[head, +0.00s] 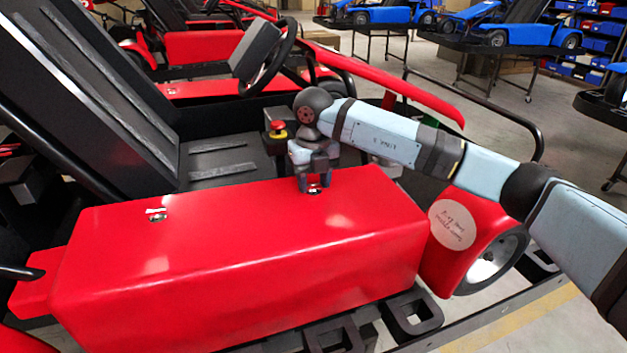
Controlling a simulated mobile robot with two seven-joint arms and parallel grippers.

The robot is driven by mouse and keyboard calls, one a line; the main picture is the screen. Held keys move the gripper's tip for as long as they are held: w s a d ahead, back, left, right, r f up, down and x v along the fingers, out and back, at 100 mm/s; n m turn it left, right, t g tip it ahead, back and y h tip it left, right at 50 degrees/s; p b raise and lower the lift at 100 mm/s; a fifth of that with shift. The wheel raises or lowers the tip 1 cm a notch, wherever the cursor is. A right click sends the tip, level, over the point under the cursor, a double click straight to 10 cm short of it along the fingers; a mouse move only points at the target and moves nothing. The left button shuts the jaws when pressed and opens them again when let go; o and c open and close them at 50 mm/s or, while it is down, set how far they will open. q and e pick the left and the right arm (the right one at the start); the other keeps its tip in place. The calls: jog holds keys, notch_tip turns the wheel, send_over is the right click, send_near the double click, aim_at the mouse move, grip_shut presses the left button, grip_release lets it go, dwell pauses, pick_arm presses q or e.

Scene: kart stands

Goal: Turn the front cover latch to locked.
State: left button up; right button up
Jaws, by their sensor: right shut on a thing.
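The red front cover (250,235) is a long box-like panel on the near side of the kart. One latch (156,214) shows as a small silvery fitting on its top at the left. A second latch (314,189) sits on the top near the right end, mostly hidden under my right gripper. My right gripper (315,184) points down and is shut on this second latch. The latch's turned position cannot be made out. My left gripper is not in view.
A black box with a red button (277,130) stands just left of my right wrist. The black seat (85,85) and steering wheel (268,57) lie behind the cover. A red wheel pod with a round label (452,224) is at the right. Blue karts (510,36) stand far back.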

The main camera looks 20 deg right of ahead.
aim_at(314, 184)
jog(key=o, duration=0.9)
jog(key=shift+r, duration=0.1)
notch_tip(314, 184, up, 14)
jog(key=shift+f+b, duration=0.15)
jog(key=shift+b, duration=0.55)
